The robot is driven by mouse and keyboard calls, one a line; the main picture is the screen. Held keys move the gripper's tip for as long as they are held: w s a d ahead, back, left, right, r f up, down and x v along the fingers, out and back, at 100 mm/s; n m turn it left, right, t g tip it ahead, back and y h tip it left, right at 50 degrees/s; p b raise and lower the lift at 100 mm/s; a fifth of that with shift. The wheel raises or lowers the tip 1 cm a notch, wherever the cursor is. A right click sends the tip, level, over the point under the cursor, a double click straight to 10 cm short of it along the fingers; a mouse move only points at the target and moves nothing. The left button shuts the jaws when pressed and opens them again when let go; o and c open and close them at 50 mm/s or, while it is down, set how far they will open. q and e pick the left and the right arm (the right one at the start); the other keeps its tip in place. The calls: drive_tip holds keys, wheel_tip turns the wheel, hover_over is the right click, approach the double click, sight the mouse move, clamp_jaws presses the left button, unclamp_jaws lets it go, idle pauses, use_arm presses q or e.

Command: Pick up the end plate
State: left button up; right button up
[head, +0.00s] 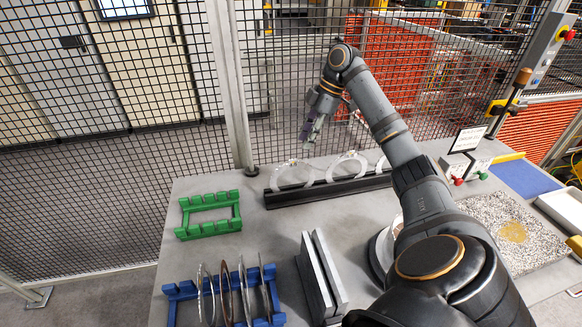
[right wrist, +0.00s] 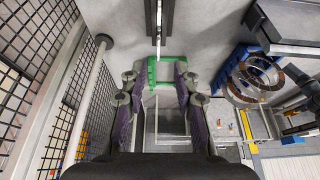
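Two thick grey plates stand upright side by side (head: 320,278) at the front middle of the table; one of them may be the end plate, but I cannot tell for sure. My right gripper (head: 310,128) is raised above the back of the table, well away from the plates, and points down. In the right wrist view, its purple-padded fingers (right wrist: 160,115) are spread apart with nothing between them. My left gripper is in neither view.
A blue rack (head: 172,291) holds several thin discs. A green rack (head: 208,228) stands empty, and also shows in the right wrist view (right wrist: 153,75). A black rail (head: 330,190) carries white rings. A speckled mat (head: 490,215) lies right. Mesh fencing (head: 100,180) bounds the back and left.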

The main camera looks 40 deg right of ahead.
sight(293, 162)
drive_tip(key=shift+p+x, duration=0.7)
drive_tip(key=shift+x, duration=2.05)
drive_tip(key=p+x, duration=0.1)
drive_tip(key=x, duration=0.2)
drive_tip(key=shift+w+a+f, duration=0.2)
drive_tip(key=shift+f, duration=0.15)
drive_tip(key=shift+w+f, duration=0.1)
drive_tip(key=shift+f, duration=0.1)
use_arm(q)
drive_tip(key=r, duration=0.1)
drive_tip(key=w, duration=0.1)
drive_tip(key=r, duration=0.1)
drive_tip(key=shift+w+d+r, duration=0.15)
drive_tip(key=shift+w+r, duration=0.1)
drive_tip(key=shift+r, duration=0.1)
use_arm(e)
clamp_jaws()
